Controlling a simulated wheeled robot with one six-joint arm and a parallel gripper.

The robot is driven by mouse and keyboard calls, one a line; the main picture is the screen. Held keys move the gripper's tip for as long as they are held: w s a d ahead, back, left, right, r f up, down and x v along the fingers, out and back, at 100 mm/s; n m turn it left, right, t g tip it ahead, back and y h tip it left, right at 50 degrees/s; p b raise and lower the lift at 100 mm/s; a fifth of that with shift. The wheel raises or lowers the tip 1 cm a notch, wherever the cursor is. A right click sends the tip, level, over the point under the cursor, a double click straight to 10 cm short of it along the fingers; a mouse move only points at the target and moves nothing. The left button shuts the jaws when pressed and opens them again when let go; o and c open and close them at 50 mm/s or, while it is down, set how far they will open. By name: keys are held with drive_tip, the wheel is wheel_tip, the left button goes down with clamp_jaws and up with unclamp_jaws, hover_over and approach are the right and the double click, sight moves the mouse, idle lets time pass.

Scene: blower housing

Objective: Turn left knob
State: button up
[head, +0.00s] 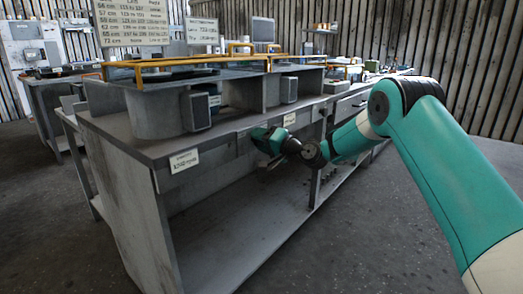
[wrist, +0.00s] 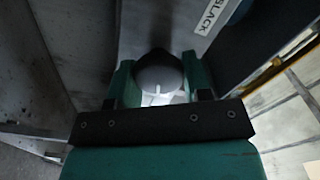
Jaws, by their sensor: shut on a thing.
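My gripper (wrist: 158,70) has its two green fingers closed on either side of a round grey knob (wrist: 160,78) in the wrist view. The knob has a short white mark on its face, toward the gripper's base. In the head view my gripper (head: 266,140) is at the front edge of the bench, between two white labels. The knob is hidden there behind the gripper, so I cannot tell from that view which knob it is.
A white label reading "BLACK" (wrist: 211,15) is beside the knob. The grey bench (head: 130,220) has an open lower shelf. Grey housings (head: 165,112) and a yellow rail (head: 200,62) stand on top. Clear floor (head: 375,240) lies in front.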

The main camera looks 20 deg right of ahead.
drive_tip(key=n+b, duration=0.1)
drive_tip(key=b, duration=0.1)
drive_tip(key=n+b, duration=0.4)
drive_tip(key=shift+f, duration=0.25)
drive_tip(key=n+b, duration=0.4)
drive_tip(key=shift+s+r, duration=0.1)
drive_tip(key=shift+r, duration=0.1)
drive_tip(key=shift+n, duration=0.3)
drive_tip(key=o, duration=0.9)
drive_tip(key=shift+r, duration=0.1)
drive_tip(key=shift+v, duration=8.65)
drive_tip(key=shift+a, duration=0.1)
